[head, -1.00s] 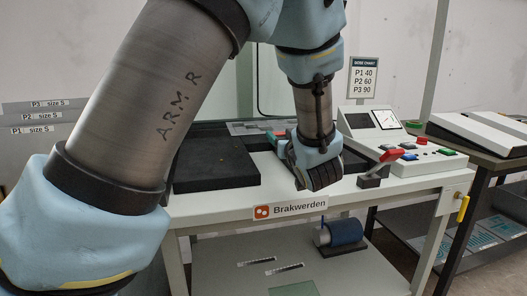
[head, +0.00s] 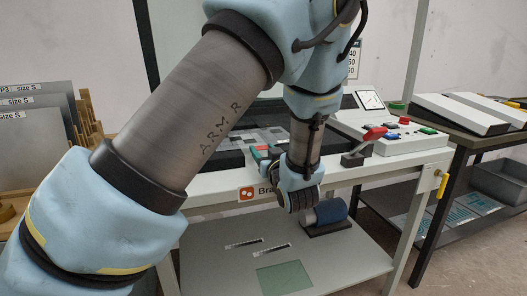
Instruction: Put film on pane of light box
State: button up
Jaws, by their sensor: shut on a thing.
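The film (head: 252,138), a sheet patterned in grey squares, shows in the head view above the dark top of the light box (head: 232,161). My gripper (head: 262,153) is at the film's near edge, its tip partly seen as small red and teal parts, and it is shut on the film. My arm hides the left part of the box top and perhaps some of the film. I cannot tell whether the film touches the pane or hangs just above it.
A control panel (head: 402,138) with coloured buttons and a red-handled lever (head: 366,144) stand right of my gripper. A blue roller (head: 330,211) and a green glass sheet (head: 285,278) lie on the lower shelf. Size-marked panels (head: 35,130) stand at left.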

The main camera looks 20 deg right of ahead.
jog(key=shift+f, duration=0.1)
jog(key=shift+f, duration=0.15)
jog(key=o, duration=1.3)
